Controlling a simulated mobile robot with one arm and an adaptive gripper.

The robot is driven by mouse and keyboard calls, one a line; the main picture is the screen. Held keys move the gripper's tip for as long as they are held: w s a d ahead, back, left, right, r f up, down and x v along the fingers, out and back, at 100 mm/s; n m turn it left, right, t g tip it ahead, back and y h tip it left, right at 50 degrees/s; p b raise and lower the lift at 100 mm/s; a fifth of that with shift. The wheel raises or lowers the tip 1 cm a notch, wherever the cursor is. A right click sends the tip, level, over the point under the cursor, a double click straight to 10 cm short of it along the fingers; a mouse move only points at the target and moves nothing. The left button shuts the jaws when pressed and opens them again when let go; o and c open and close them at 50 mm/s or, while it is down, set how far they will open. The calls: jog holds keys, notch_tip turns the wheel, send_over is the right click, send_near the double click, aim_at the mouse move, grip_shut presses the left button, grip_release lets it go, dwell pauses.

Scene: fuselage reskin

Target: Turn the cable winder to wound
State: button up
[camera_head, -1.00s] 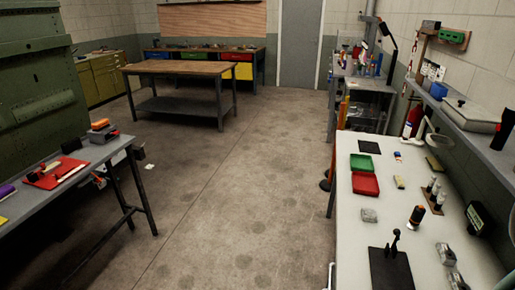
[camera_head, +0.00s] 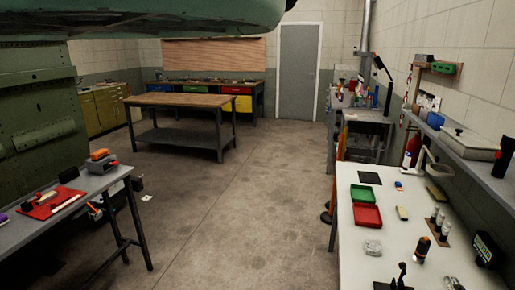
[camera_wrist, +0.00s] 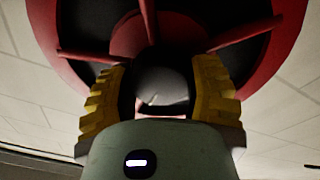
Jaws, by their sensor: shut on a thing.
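The cable winder, a red reel (camera_wrist: 285,32) with red spokes over a dark inside, fills the upper part of the wrist view. My gripper (camera_wrist: 160,88), with ridged yellow fingers, is shut on a rounded grey and dark knob (camera_wrist: 163,82) in front of the reel's middle. One finger is on each side of the knob. The winder's markings and its turn position cannot be read here. I cannot make out the winder or my gripper in the head view.
A white-topped bench (camera_head: 350,255) at right holds a red tray (camera_head: 367,216), a green tray (camera_head: 363,193) and small parts. A grey bench (camera_head: 95,188) with a red mat (camera_head: 52,203) stands at left. A wooden-topped table (camera_head: 180,100) is farther back.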

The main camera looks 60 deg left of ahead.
jog(key=shift+w+f, duration=0.1)
jog(key=shift+f, duration=0.15)
jog(key=o, duration=1.2)
jog(key=shift+r, duration=0.15)
jog(key=shift+o, duration=0.2)
